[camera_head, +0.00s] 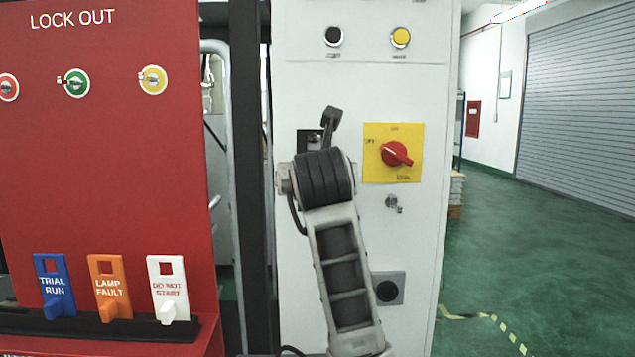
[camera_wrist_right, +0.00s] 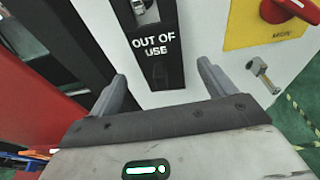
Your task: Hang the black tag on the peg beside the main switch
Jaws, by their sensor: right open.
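The black tag (camera_wrist_right: 155,45), lettered OUT OF USE, hangs flat against the white panel in the right wrist view. A metal peg (camera_wrist_right: 143,10) shows at its upper opening, near the picture's top edge. In the head view only part of the tag (camera_head: 303,141) shows, left of the main switch (camera_head: 397,153), a red handle on a yellow plate; my right arm hides the rest. My right gripper (camera_head: 331,117) is in front of the panel by the tag. In the wrist view its fingers (camera_wrist_right: 165,85) are apart, with no object gripped. My left gripper is out of view.
A red LOCK OUT board (camera_head: 110,170) at left holds blue (camera_head: 50,270), orange (camera_head: 106,275) and white (camera_head: 165,270) tags in a black rack. A metal fitting (camera_head: 393,203) projects below the switch. Green floor lies open at right.

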